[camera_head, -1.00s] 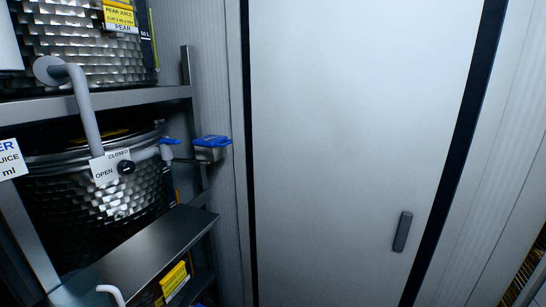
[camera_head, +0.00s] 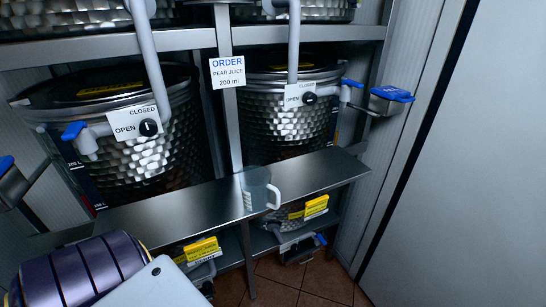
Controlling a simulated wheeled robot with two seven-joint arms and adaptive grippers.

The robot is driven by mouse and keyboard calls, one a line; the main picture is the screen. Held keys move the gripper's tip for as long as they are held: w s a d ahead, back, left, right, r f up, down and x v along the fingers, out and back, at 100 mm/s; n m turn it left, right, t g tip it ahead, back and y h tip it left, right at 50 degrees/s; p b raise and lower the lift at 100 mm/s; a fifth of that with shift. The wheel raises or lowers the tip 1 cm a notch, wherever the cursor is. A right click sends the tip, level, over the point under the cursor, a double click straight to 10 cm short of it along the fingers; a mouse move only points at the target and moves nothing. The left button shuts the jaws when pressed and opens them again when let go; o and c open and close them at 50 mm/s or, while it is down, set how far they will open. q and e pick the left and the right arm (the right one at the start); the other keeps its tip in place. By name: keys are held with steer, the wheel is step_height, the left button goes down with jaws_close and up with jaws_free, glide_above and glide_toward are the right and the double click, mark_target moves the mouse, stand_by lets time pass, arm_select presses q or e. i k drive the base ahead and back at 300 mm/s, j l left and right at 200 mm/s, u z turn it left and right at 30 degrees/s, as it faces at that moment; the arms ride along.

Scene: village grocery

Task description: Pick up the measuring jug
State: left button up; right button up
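The measuring jug (camera_head: 255,189) is a small clear container with a white handle on its right side and pale marks on its wall. It stands upright on the narrow metal shelf (camera_head: 170,207) in front of the steel drums. A purple and white part of my own body shows at the lower left, well to the left of the jug and apart from it. I see no fingertips of either gripper in the head view.
Textured steel drums (camera_head: 155,155) and (camera_head: 285,122) stand behind the shelf, with taps and open/closed signs. An order sign (camera_head: 227,72) reads pear juice, 200 ml. Lower containers with yellow labels (camera_head: 200,248) sit beneath. A pale door (camera_head: 470,190) is at the right; tiled floor shows below.

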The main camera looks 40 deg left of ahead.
mark_target(256, 187)
steer(key=u, duration=1.4)
